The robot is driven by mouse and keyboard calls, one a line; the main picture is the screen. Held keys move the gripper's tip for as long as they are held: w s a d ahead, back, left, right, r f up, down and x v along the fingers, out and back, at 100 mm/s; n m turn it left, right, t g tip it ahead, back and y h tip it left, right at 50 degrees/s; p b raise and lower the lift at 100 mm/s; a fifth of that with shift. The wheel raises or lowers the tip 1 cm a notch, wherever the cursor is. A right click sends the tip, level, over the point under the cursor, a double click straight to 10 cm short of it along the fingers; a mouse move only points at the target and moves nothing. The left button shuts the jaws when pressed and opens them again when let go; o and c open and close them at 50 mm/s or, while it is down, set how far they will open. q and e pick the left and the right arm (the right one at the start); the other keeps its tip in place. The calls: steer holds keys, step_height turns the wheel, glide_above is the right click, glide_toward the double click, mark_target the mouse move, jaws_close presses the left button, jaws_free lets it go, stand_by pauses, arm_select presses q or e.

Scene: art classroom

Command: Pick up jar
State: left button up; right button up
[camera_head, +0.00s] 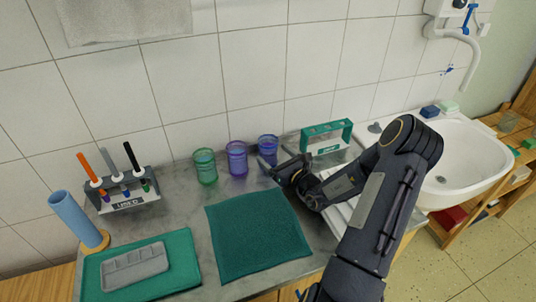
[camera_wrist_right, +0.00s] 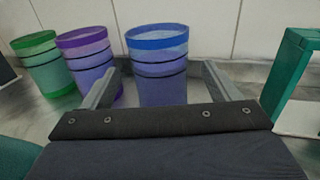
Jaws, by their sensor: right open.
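Three translucent jars stand in a row on the grey counter near the tiled wall: a green jar (camera_head: 205,167), a purple jar (camera_head: 237,159) and a blue jar (camera_head: 268,150). In the right wrist view the blue jar (camera_wrist_right: 160,65) stands upright between the spread fingers, beyond the gripper. The purple jar (camera_wrist_right: 92,62) is left of it and partly behind the left finger; the green jar (camera_wrist_right: 45,62) is farther left. My right gripper (camera_head: 272,166) is open and close in front of the blue jar (camera_wrist_right: 158,90). My left gripper is not in view.
A green rack (camera_head: 326,136) stands right of the blue jar. A dark green mat (camera_head: 258,235) lies in front. At left are a brush holder (camera_head: 122,196), a blue cylinder (camera_head: 76,218) and a grey palette (camera_head: 134,266) on a green mat. A sink (camera_head: 462,150) is at right.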

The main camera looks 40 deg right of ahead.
steer(key=w, duration=0.6)
steer(key=shift+d+p, duration=0.1)
steer(key=shift+p, duration=0.25)
steer(key=c, duration=1.2)
